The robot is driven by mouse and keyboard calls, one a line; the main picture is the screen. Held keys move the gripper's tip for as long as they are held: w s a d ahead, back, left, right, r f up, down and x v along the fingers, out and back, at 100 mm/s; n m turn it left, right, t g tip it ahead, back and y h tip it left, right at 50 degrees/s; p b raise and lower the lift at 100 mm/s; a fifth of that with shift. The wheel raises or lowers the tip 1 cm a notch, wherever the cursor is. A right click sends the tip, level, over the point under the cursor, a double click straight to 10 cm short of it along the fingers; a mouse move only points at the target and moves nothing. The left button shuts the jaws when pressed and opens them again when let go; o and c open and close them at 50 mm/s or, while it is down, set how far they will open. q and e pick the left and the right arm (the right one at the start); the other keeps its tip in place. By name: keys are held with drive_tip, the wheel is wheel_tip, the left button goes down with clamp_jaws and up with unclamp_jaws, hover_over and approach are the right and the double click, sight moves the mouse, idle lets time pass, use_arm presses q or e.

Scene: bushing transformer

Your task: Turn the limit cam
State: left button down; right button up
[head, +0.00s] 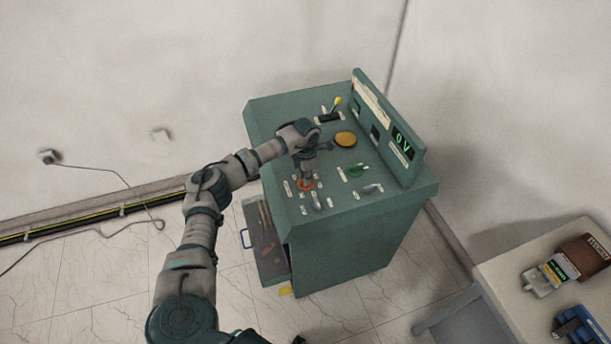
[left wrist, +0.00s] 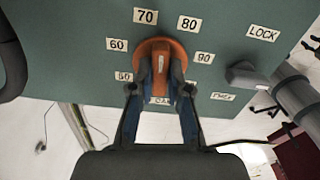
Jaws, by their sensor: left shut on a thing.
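The limit cam, an orange-red round dial (head: 305,184), sits on the sloping top panel of the green console (head: 350,240). In the left wrist view the dial (left wrist: 152,45) has labels around it reading 60, 70, 80 and 90, with lower labels partly hidden. My left gripper (head: 308,178) reaches down onto the dial from above. In the left wrist view its two fingers (left wrist: 161,80) are closed on the dial's raised middle grip. The fingers hide the lower part of the dial. My right gripper is not in view.
A grey lever (left wrist: 285,90) stands right of the dial near a LOCK label (left wrist: 262,33). A table (head: 500,270) stands lower right.

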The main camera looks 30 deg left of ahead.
use_arm(q)
drive_tip(key=n, duration=0.2)
drive_tip(key=n+p, duration=0.1)
drive_tip(key=shift+w+r+n, duration=0.15)
drive_tip(key=shift+r+n, duration=0.05)
drive_tip(key=shift+n, duration=0.2)
drive_tip(key=n+p, duration=0.1)
drive_tip(key=n, duration=0.2)
drive_tip(key=shift+p, duration=0.3)
drive_tip(key=n+p, duration=0.2)
drive_tip(key=n, duration=0.4)
drive_tip(key=shift+a, duration=0.1)
drive_tip(key=shift+n, duration=0.4)
drive_tip(key=c, duration=1.3)
unclamp_jaws()
drive_tip(key=shift+w, duration=0.1)
drive_tip(key=shift+o, duration=0.9)
drive_tip(key=shift+f, duration=0.2)
